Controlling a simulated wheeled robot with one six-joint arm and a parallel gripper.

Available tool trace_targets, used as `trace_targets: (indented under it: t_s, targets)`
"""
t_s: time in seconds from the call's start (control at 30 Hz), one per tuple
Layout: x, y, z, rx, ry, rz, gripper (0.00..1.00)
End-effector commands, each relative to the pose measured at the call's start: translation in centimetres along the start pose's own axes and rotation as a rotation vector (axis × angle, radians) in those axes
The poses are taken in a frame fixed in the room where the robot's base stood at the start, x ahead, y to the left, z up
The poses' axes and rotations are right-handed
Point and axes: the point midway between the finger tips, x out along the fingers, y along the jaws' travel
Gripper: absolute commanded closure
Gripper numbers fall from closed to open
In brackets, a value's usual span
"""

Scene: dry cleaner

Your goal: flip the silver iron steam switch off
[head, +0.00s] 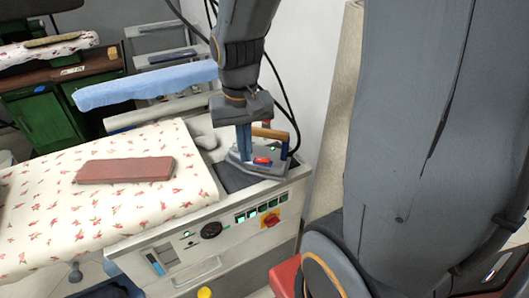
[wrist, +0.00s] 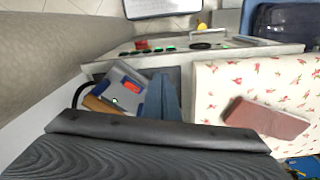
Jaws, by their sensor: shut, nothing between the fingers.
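The silver iron (head: 240,162) stands on a dark rest pad at the right end of the ironing table. It has a brown wooden handle (head: 270,133) and blue parts. A red switch (head: 262,161) sits on its top; it also shows in the wrist view (wrist: 131,87). A small green spot shows near the handle. My gripper (head: 244,157) is shut and empty, pointing down just left of the red switch, over or close to the iron. In the wrist view its blue fingers (wrist: 165,92) are beside the iron. I cannot tell whether they touch it.
A floral ironing board (head: 105,210) bears a reddish-brown block (head: 125,170). The front control panel has a red knob (head: 271,219), green-lit switches and a black dial (head: 211,230). A black cable hangs behind the iron, near the wall. A blue padded board (head: 145,85) lies behind.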

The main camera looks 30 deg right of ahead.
Motion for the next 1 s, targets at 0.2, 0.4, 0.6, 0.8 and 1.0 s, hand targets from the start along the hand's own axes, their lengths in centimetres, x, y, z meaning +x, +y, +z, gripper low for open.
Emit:
trace_targets:
  t_s: [0.2,0.4,0.6,0.8,1.0]
  targets:
    - [-4.0,2.9,-5.1,0.318,-0.050,0.062,1.00]
    - [-6.3,4.8,-7.2,0.494,-0.074,0.106,1.00]
    - [-6.8,5.2,-7.5,0.533,-0.079,0.117,1.00]
    - [-6.8,5.2,-7.5,0.531,-0.078,0.116,1.00]
    - [-5.7,5.3,-7.3,0.530,-0.081,0.118,1.00]
